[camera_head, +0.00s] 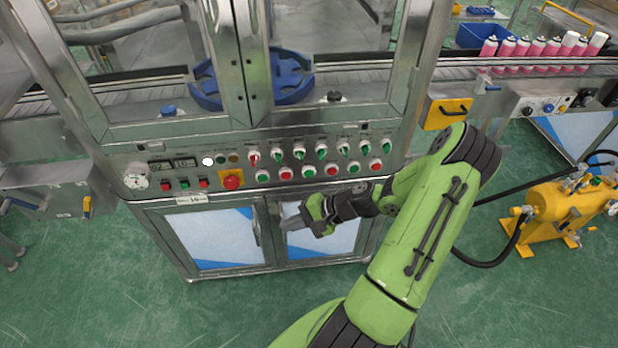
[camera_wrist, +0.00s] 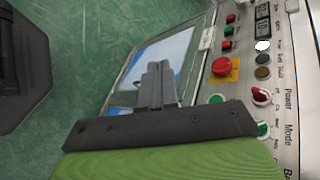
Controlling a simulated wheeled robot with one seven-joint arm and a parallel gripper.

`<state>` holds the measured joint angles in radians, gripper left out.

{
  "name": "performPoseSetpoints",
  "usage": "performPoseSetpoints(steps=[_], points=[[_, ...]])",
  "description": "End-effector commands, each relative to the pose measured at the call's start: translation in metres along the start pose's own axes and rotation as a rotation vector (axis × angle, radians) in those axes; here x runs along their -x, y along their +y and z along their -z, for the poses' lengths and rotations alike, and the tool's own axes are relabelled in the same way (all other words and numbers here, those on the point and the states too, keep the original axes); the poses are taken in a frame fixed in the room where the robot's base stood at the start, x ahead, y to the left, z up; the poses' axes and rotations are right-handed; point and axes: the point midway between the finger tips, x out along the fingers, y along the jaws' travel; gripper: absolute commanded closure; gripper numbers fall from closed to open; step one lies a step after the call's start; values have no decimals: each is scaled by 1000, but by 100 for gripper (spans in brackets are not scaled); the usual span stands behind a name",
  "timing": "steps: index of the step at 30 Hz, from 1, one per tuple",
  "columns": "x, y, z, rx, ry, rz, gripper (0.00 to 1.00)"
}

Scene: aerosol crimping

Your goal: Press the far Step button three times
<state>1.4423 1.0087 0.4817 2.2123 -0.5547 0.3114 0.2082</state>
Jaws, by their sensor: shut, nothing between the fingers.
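The control panel (camera_head: 240,168) runs across the front of the steel machine, and no Step label is readable on it. A white round button (camera_head: 208,161), a dark green one (camera_head: 221,160) and a brown one (camera_head: 233,158) sit side by side. In the wrist view the white button (camera_wrist: 262,46), dark green button (camera_wrist: 263,59) and brown button (camera_wrist: 262,72) line the panel's right side. My gripper (camera_head: 290,222) is shut and empty, below the panel in front of the cabinet doors. Its closed fingers (camera_wrist: 158,72) show in the wrist view, apart from the panel.
A red emergency knob (camera_head: 231,180) on a yellow plate sticks out of the panel. Selector switches (camera_head: 319,151) stand above several green and red buttons (camera_head: 309,171). A yellow pump unit (camera_head: 560,208) stands at right.

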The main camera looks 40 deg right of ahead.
Motion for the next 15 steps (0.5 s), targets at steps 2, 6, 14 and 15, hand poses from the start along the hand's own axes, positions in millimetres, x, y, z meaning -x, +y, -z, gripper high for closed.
performPoseSetpoints(steps=[2,6,14,15], points=[[1,11,22,-120,39,166,100],[15,19,58,-297,123,453,100],[42,28,92,-448,216,726,100],[42,28,93,-451,219,732,100]])
